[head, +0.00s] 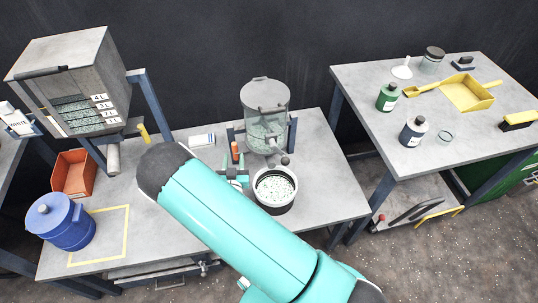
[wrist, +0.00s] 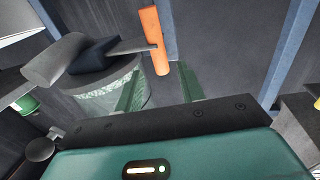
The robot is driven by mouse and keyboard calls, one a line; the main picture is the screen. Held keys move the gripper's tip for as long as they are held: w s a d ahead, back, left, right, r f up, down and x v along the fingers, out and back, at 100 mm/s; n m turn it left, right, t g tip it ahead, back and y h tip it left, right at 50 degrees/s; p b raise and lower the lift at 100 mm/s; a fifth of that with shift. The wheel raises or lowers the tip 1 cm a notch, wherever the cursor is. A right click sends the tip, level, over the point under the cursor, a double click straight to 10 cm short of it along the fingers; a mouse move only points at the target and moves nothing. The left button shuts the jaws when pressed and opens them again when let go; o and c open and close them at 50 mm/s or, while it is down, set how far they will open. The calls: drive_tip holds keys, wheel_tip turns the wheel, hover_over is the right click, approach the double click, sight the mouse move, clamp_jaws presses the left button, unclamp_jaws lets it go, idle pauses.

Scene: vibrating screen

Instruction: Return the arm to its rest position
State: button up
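My teal arm reaches from the lower right of the head view over the middle table. My gripper (head: 237,177) is beside the clear hopper (head: 265,105), near its orange lever handle (head: 235,152). In the wrist view my gripper (wrist: 160,78) has its two green fingers apart, with nothing held between them. The orange handle (wrist: 152,35) stands just beyond the fingertips, on a grey rod running left to the hopper's valve. I cannot tell whether a finger touches it.
A dark pot (head: 274,206) of pale granules stands under the hopper, close to my gripper. A blue lidded drum (head: 65,222), an orange bin (head: 76,173) and a grey screen box (head: 75,85) are on the left. The right table (head: 440,165) holds bottles and a yellow dustpan (head: 467,92).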

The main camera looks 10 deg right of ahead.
drive_tip(key=w+r+m+g+y, duration=0.25)
drive_tip(key=r+g, duration=0.25)
drive_tip(key=r, duration=0.7)
drive_tip(key=s+d+r+n+g+y, duration=0.1)
drive_tip(key=s+d+r+g+y, duration=0.2)
drive_tip(key=r, duration=0.8)
drive_tip(key=s+d+r+n+g, duration=0.1)
drive_tip(key=s+d+r, duration=0.2)
drive_tip(key=s, duration=0.6)
drive_tip(key=s+d+r+n+g+h, duration=0.1)
drive_tip(key=s+d+r, duration=0.3)
drive_tip(key=s, duration=0.6)
drive_tip(key=s+d+r+n+g+h, duration=0.1)
drive_tip(key=s+d+r+g, duration=0.1)
drive_tip(key=s+r, duration=0.4)
drive_tip(key=s+d, duration=0.1)
drive_tip(key=s, duration=0.2)
drive_tip(key=shift+s+d+r+n, duration=0.25)
drive_tip(key=shift+s+d+n, duration=0.05)
drive_tip(key=shift+s+n, duration=0.05)
drive_tip(key=shift+w, duration=0.1)
